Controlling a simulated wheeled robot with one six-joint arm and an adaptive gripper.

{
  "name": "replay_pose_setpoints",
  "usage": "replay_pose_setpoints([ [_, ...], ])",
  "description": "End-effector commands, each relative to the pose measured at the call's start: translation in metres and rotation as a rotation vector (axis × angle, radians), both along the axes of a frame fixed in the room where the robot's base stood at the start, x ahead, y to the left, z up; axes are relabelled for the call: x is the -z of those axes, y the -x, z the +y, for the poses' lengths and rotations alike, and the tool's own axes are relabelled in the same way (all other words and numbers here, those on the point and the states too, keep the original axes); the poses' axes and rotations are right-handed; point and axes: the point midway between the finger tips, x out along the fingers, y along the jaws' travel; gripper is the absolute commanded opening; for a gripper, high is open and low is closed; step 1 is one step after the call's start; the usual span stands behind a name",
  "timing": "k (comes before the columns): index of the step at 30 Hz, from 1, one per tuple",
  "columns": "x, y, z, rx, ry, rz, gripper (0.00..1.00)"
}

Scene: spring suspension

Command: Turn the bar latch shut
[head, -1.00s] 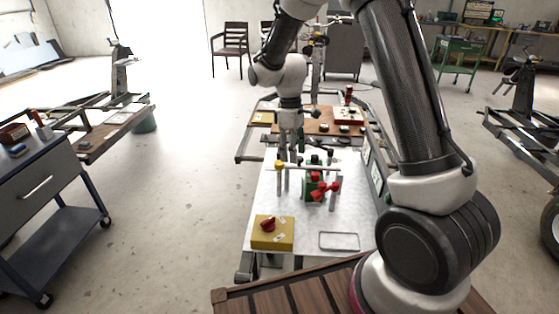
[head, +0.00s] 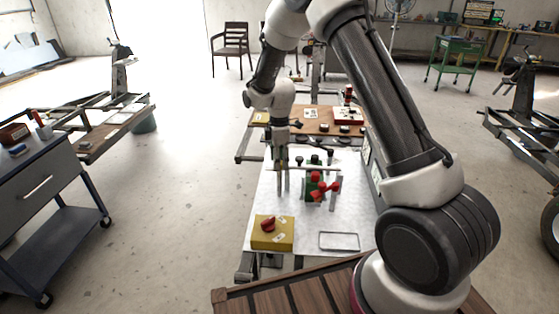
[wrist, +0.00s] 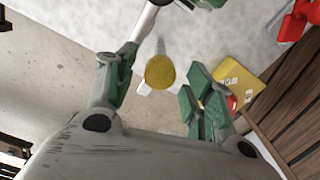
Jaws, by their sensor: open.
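The bar latch shows in the head view as a thin pale bar (head: 318,169) lying across above the white tabletop, beside a green fixture (head: 309,187) with red parts. My gripper (head: 283,188) points down at the bar's left end and hides the yellow knob there. In the wrist view, the round yellow knob (wrist: 160,72) lies between the green-padded fingers of my open gripper (wrist: 158,92). A gap shows on the knob's right side. The pale bar (wrist: 146,20) runs up from near the left finger; whether they touch I cannot tell.
A yellow box (head: 272,233) with a red rotary knob stands at the table's front left. A small rectangular tray (head: 339,241) lies to its right.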

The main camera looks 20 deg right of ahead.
Motion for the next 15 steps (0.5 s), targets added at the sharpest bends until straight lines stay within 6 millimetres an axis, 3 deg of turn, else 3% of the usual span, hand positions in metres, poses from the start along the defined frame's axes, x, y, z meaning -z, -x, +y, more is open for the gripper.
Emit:
replay_pose_setpoints([
  [9,0.0035,0.0000,0.0000,0.001,0.000,0.000,0.51],
  [15,0.0033,0.0000,0.0000,0.001,0.000,0.000,0.14],
])
